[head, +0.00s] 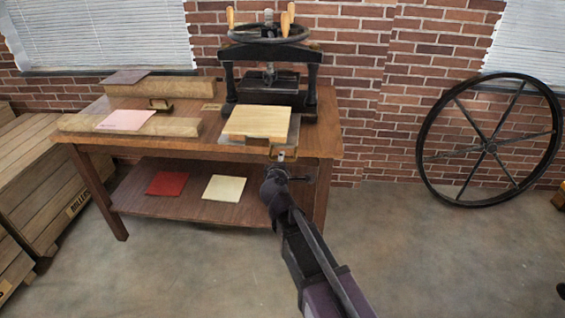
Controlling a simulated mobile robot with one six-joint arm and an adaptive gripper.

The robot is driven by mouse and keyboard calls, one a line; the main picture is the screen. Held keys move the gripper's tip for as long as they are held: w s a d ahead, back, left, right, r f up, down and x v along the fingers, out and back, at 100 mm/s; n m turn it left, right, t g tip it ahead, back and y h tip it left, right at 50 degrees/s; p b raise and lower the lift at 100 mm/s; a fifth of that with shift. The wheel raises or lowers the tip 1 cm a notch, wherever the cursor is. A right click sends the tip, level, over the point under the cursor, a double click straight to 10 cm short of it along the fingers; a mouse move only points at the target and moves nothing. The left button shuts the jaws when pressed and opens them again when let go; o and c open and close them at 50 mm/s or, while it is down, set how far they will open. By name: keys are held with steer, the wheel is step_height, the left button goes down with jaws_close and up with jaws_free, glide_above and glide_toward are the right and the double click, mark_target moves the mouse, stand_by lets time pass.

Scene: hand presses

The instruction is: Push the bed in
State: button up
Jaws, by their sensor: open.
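The hand press (268,62) stands on the wooden table, with a black frame and a wheel with wooden handles on top. Its bed (293,130) is a flat grey plate that sticks out toward me from under the press. A pale wooden board (258,121) lies on the bed. My gripper (281,154) is at the front edge of the bed, near its right corner. Its jaws are small and partly hidden by my wrist. I cannot tell whether they touch the bed's front.
On the wooden table (222,152), pink paper (126,119) lies on a wooden slab (75,123) at the left. The lower shelf holds red paper (167,184) and cream paper (224,188). Wooden crates (45,165) stand left. A spoked wheel (490,146) leans on the wall.

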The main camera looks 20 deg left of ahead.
steer(key=shift+w+a+f, duration=0.15)
steer(key=shift+w+a, duration=0.05)
steer(key=shift+w, duration=0.5)
jaws_close()
steer(key=shift+w, duration=0.15)
steer(key=r+x, duration=0.1)
steer(key=x, duration=0.8)
steer(key=r+x, duration=0.2)
steer(key=x, duration=0.6)
steer(key=w+r+x, duration=0.1)
steer(key=r+x, duration=0.1)
steer(key=x, duration=0.7)
steer(key=shift+w+a+r, duration=0.1)
steer(key=shift+w+r, duration=0.1)
steer(key=shift+w, duration=0.15)
jaws_free()
steer(key=shift+w, duration=0.1)
